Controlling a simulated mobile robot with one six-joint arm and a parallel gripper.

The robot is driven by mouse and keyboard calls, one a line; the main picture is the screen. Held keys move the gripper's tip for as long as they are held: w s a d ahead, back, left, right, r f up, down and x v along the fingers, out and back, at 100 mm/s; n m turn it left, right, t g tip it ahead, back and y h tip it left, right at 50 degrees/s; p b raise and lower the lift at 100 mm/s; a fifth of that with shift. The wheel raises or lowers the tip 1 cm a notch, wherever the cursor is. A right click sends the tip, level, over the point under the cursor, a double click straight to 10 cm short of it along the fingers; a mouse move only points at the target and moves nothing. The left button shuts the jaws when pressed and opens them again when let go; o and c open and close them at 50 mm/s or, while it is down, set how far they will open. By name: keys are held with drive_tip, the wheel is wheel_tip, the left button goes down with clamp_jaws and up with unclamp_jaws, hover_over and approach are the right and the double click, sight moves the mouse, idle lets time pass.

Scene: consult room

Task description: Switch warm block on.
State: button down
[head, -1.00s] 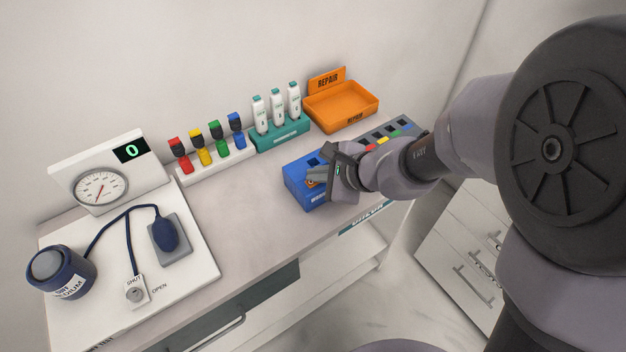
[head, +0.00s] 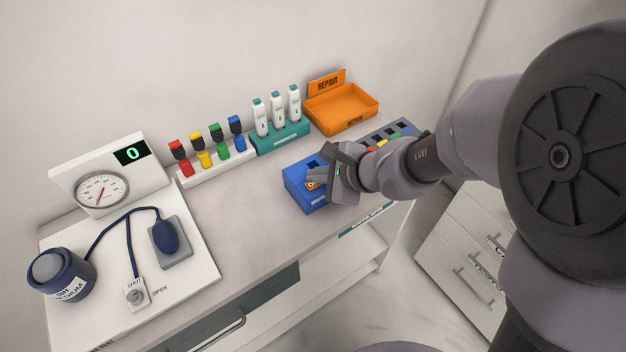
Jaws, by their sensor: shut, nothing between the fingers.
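The warm block (head: 294,181) is a blue box with dark square wells on top and white lettering on its front, near the right part of the counter. My gripper (head: 312,179) is shut and empty, with its fingertips over the top of the blue block. A small orange patch (head: 311,185) shows on the block just below the fingertips; I cannot tell whether the fingers touch it. The gripper and wrist hide the right part of the block. The state of its switch cannot be made out.
Behind the block are a teal rack (head: 283,139) with white devices and an orange repair tray (head: 341,110). A grey rack (head: 400,127) with coloured pieces lies behind my wrist. A gauge board (head: 193,275) with a cuff and bulb fills the left. The counter between is clear.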

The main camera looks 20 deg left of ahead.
sight(317, 186)
drive_tip(key=shift+r, duration=0.25)
drive_tip(key=shift+r, duration=0.1)
wheel_tip(317, 186, up, 5)
drive_tip(key=p, duration=0.4)
idle(0.6)
